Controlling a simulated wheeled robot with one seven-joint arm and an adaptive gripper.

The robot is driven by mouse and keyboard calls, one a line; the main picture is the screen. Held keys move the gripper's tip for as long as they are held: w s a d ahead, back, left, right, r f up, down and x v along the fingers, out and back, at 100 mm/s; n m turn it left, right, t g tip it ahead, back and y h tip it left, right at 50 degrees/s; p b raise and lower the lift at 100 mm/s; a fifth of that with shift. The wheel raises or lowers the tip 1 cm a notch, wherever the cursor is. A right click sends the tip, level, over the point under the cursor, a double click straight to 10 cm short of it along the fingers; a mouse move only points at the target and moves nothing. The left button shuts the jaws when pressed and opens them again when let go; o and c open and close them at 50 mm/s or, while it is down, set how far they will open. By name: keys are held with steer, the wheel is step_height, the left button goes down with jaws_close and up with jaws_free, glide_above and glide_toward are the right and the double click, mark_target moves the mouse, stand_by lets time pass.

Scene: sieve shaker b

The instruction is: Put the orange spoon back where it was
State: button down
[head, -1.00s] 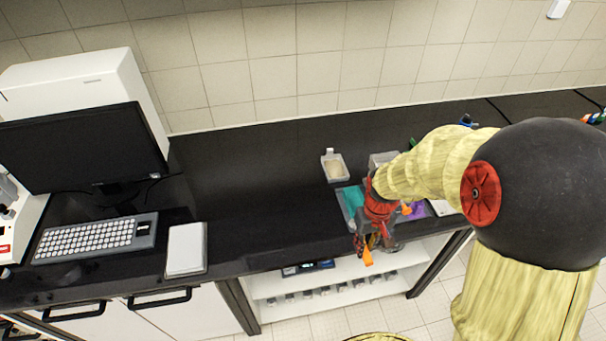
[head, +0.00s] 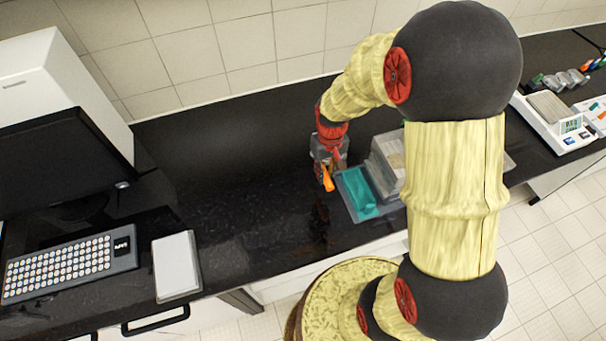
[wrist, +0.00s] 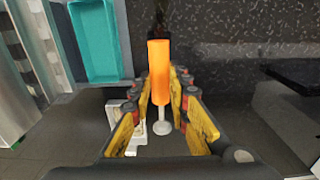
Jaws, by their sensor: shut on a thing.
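The orange spoon (head: 328,181) is in my gripper (head: 325,165), over the black counter just left of the teal tray. In the wrist view, the orange handle (wrist: 158,70) stands between the yellow fingers of my gripper (wrist: 160,110), which are closed around it. A pale rounded end shows below the handle; I cannot tell whether it is part of the spoon. A small white object (wrist: 126,108) shows beside the left finger. My gripper hides most of what lies beneath it in the head view.
The teal tray (head: 358,197) and stacked grey-white boxes (head: 388,158) stand close to the right of my gripper. A balance (head: 552,118) is farther right. The keyboard (head: 70,265) and a white pad (head: 176,265) lie left. The counter between the pad and gripper is clear.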

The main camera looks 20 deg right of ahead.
glide_above(304, 183)
steer(key=f, duration=0.6)
steer(key=shift+s+d, duration=0.35)
steer(key=shift+s, duration=0.05)
steer(key=shift+w+a+f, duration=0.3)
steer(key=shift+w+f, duration=0.05)
steer(key=shift+f, duration=1.8)
steer(key=shift+f+b, duration=0.15)
steer(key=shift+b, duration=0.15)
steer(key=c, duration=1.7)
jaws_free()
steer(key=shift+w, duration=0.1)
